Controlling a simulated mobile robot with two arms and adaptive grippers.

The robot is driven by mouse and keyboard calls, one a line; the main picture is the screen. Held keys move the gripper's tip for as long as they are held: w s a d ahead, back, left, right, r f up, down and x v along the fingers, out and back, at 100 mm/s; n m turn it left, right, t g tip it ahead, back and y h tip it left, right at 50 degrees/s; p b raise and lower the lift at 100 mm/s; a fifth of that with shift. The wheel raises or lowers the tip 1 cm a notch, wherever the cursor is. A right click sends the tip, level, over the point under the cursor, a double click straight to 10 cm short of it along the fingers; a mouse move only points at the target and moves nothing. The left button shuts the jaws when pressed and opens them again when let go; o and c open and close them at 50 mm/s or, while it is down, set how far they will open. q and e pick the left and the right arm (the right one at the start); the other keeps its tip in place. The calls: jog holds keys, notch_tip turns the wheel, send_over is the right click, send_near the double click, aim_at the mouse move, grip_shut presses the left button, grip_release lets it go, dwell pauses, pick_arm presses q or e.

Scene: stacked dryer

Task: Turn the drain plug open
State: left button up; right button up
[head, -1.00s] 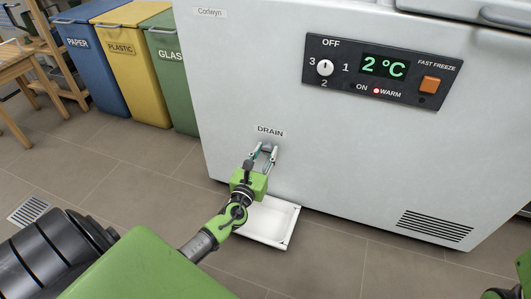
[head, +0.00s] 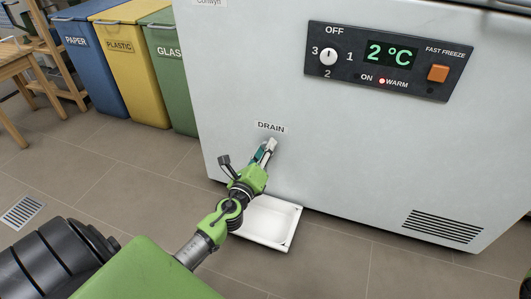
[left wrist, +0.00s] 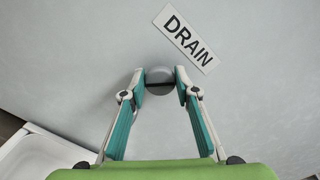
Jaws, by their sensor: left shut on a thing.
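The drain plug (left wrist: 159,78) is a small round grey plug on the front of the white chest freezer (head: 330,160), just below the DRAIN label (head: 271,127). In the left wrist view it sits between both fingertips of my left gripper (left wrist: 160,84), which is shut on it. In the head view my left gripper (head: 264,152) reaches up to the freezer wall and hides most of the plug. The gripper is rolled to one side there, and the label looks tilted in the left wrist view. My right gripper is not clearly in view.
A white tray (head: 285,222) lies on the floor below the plug, partly behind my left arm. A control panel (head: 385,61) shows 2 °C and a lit WARM light. Blue, yellow and green bins (head: 122,70) stand at the left. A vent (head: 443,226) is at lower right.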

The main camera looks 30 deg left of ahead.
pick_arm(q)
jog(key=n+b, duration=0.1)
jog(key=n, duration=0.3)
jog(key=shift+f+n, duration=0.15)
jog(key=shift+n, duration=2.15)
jog(key=o, duration=1.1)
jog(key=shift+c, duration=0.2)
jog(key=shift+s, duration=0.1)
jog(key=v, duration=1.2)
jog(key=shift+a+f, duration=0.1)
